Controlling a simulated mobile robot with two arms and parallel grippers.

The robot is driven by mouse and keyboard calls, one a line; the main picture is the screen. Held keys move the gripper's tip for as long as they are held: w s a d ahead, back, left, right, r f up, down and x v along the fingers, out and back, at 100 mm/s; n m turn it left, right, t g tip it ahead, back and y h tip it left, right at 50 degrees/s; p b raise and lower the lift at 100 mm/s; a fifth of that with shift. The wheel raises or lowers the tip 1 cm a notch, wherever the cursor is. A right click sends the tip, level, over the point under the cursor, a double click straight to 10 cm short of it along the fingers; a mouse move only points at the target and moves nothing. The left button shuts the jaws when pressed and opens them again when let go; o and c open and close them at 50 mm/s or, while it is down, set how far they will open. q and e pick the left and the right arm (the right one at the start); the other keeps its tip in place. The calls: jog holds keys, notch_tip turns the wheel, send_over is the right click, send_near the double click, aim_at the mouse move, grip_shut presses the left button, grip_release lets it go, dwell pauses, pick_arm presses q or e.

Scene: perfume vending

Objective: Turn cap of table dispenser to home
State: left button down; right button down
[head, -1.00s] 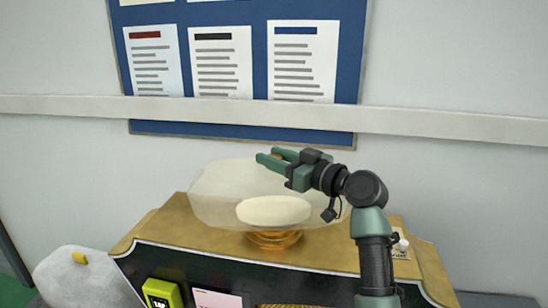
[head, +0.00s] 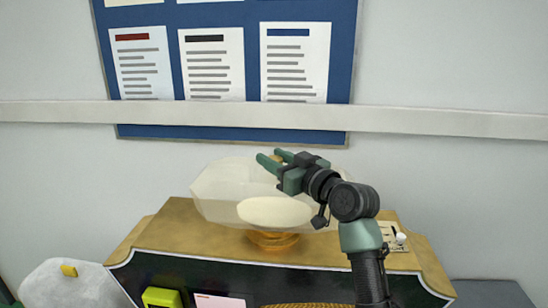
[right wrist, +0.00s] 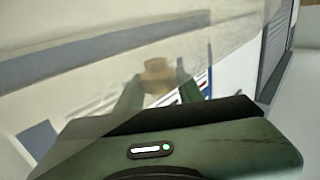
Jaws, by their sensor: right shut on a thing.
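The table dispenser (head: 213,197) is a wide, pale, translucent vessel on an amber foot (head: 272,240), standing on the brown top of a dark cabinet. Its small tan cap (head: 278,157) is at the top, and it also shows between the fingers in the right wrist view (right wrist: 158,76). My right gripper (head: 272,158) reaches in from the right and is shut on the cap, one green finger on each side. The gripper hides part of the cap and the vessel's upper right. My left gripper is not in view.
The cabinet top (head: 170,235) is bare left of the dispenser. A small white switch panel (head: 398,242) sits at its right. A yellow-green box (head: 162,297) is at the front, and a pale rounded object (head: 65,285) is at lower left. The wall with a blue board is behind.

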jog(key=c, duration=1)
grip_release()
jog(key=shift+f, duration=0.1)
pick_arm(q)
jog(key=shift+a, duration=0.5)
pick_arm(e)
jog(key=shift+o, duration=0.5)
jog(key=b+v, duration=0.2)
jog(key=v, duration=0.5)
jog(key=shift+w+b, duration=0.1)
jog(key=shift+b, duration=0.3)
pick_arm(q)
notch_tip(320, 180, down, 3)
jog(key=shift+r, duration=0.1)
pick_arm(e)
jog(key=shift+s+d, duration=0.25)
jog(key=shift+s, duration=0.1)
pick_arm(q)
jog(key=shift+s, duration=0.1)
